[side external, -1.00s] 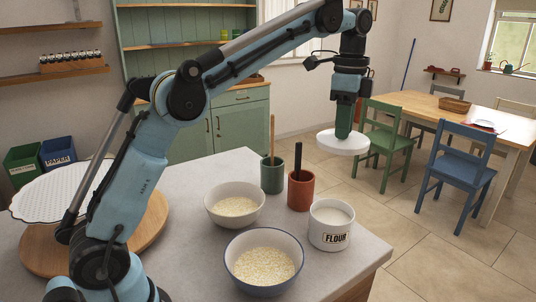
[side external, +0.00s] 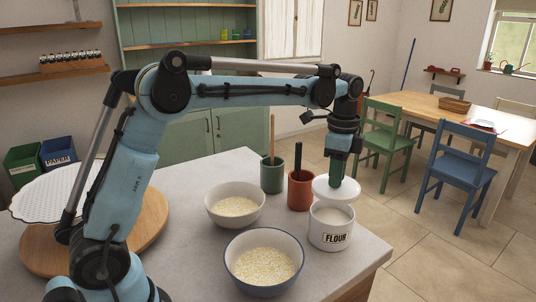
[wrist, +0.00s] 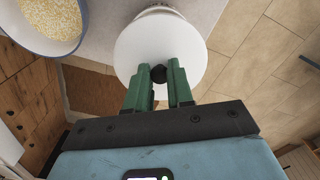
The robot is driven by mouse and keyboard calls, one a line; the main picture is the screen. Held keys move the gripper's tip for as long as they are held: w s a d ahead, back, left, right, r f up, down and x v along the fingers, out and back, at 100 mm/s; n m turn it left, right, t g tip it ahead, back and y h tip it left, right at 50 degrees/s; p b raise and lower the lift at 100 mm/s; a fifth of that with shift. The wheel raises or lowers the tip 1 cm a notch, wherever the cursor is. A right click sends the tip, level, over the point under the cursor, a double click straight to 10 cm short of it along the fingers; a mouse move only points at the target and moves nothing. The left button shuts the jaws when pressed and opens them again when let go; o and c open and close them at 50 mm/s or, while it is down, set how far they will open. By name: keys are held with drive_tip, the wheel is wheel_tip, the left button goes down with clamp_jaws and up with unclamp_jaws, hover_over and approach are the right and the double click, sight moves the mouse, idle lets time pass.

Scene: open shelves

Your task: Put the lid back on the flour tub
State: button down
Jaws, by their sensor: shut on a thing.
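The white flour tub (side external: 330,231), labelled FLOUR, stands upright near the counter's right corner, its mouth uncovered at the front with pale flour showing. The round white lid (side external: 324,188) hangs just above the tub, toward its back rim. Whether it touches the rim I cannot tell. My gripper (side external: 337,178) points down, shut on the lid's knob. In the wrist view, my green fingers (wrist: 158,88) close around the dark knob at the middle of the lid (wrist: 160,45). The lid hides most of the tub there; only a pale rim shows beyond its top edge.
A blue-rimmed bowl of oats (side external: 263,263) and a cream bowl (side external: 235,206) stand left of the tub. A terracotta pot (side external: 300,191) and a green pot (side external: 272,175) with upright handles stand close behind. The counter edge lies just right of the tub.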

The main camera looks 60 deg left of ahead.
drive_tip(key=shift+f, duration=2.7)
drive_tip(key=shift+f, duration=0.2)
drive_tip(key=shift+c, duration=2.2)
unclamp_jaws()
drive_tip(key=shift+r, duration=3.5)
drive_tip(key=shift+c, duration=0.4)
clamp_jaws()
